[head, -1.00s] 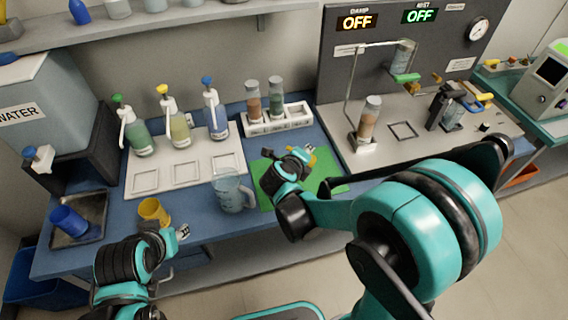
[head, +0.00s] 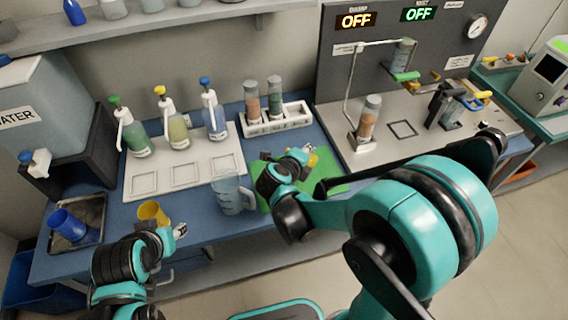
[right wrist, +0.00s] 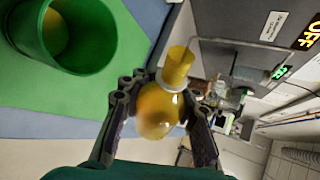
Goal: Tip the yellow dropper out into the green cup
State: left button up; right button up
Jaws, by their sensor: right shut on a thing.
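My right gripper (right wrist: 160,112) is shut on the yellow dropper (right wrist: 156,112), gripping its rounded, see-through bulb from both sides. The dropper's narrower yellow end (right wrist: 180,64) points up in the right wrist view, away from the palm. The green cup (right wrist: 98,50) stands on the green mat, left of the dropper and apart from it. A yellow patch shows inside the cup. In the head view the dropper (head: 313,160) is a small yellow spot beside my right gripper, and my right arm hides the cup. My left gripper (head: 181,230) is near the yellow cup; its fingers are too small to read.
The green mat (head: 336,187) lies on the blue bench. A glass beaker (head: 230,196) stands close left of my right gripper. A yellow cup (head: 152,213) is by my left arm. A tube rack (head: 276,120) stands behind, and the classifier base (head: 440,145) is to the right.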

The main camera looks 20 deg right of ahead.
pick_arm(q)
jog(key=shift+w+a+r, duration=0.1)
jog(key=shift+w, duration=0.3)
pick_arm(e)
jog(key=shift+d+r+n+h, duration=0.1)
jog(key=shift+r+n+h, duration=0.15)
jog(key=shift+n+h, duration=0.05)
pick_arm(q)
jog(key=shift+s+a, duration=0.2)
jog(key=shift+a, duration=0.15)
pick_arm(e)
jog(key=shift+d+r, duration=0.1)
jog(key=shift+r, duration=0.05)
jog(key=shift+g, duration=0.3)
pick_arm(q)
jog(key=shift+s+a+f, duration=0.2)
jog(key=shift+a, duration=0.15)
pick_arm(e)
jog(key=shift+r+n+h, duration=0.15)
jog(key=shift+n+h, duration=0.15)
jog(key=shift+d, duration=0.1)
